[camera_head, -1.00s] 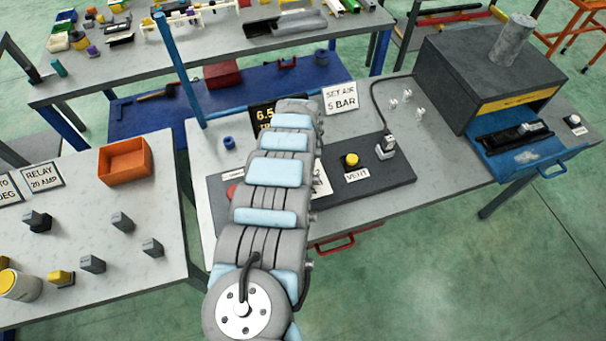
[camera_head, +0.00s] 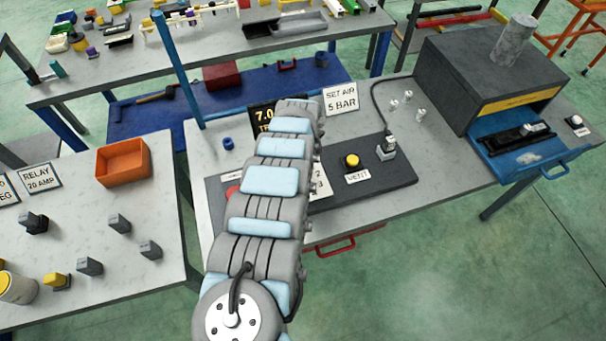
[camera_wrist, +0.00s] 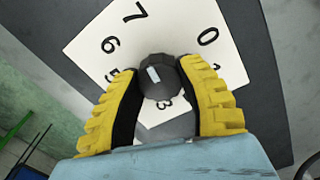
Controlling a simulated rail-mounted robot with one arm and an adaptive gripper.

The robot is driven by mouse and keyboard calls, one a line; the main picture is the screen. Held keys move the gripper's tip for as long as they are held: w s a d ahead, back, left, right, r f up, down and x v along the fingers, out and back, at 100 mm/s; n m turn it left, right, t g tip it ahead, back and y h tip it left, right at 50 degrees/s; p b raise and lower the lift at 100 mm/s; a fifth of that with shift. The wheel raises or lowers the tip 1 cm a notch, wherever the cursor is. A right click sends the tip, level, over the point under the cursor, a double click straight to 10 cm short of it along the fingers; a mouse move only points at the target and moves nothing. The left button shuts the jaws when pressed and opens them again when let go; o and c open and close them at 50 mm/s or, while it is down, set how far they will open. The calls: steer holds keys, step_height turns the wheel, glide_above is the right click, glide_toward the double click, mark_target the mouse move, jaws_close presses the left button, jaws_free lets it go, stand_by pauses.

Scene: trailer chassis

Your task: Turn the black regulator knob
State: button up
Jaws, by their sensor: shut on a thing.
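The black regulator knob (camera_wrist: 160,74) stands in the middle of a white dial plate (camera_wrist: 92,48) with black numbers in the wrist view. A light mark shows on its top. My gripper (camera_wrist: 158,84) has its yellow-backed fingers on both sides of the knob and is shut on it. In the head view my arm hides the knob and my gripper. A black display (camera_head: 264,116) reads 7.0, partly covered by my arm. A white sign (camera_head: 341,99) beside it says SET AIR 5 BAR.
The dark panel (camera_head: 375,178) also carries a yellow button (camera_head: 351,160) labelled VENT and a plug with a cable. A dark box with a blue drawer (camera_head: 520,145) stands to the right. An orange bin (camera_head: 123,161) and several small blocks are on the left table.

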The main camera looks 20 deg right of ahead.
steer(key=o, duration=1.2)
steer(key=shift+o, duration=0.2)
steer(key=shift+r, duration=0.1)
step_height(320, 180, up, 12)
steer(key=shift+w, duration=0.15)
steer(key=shift+d, duration=0.1)
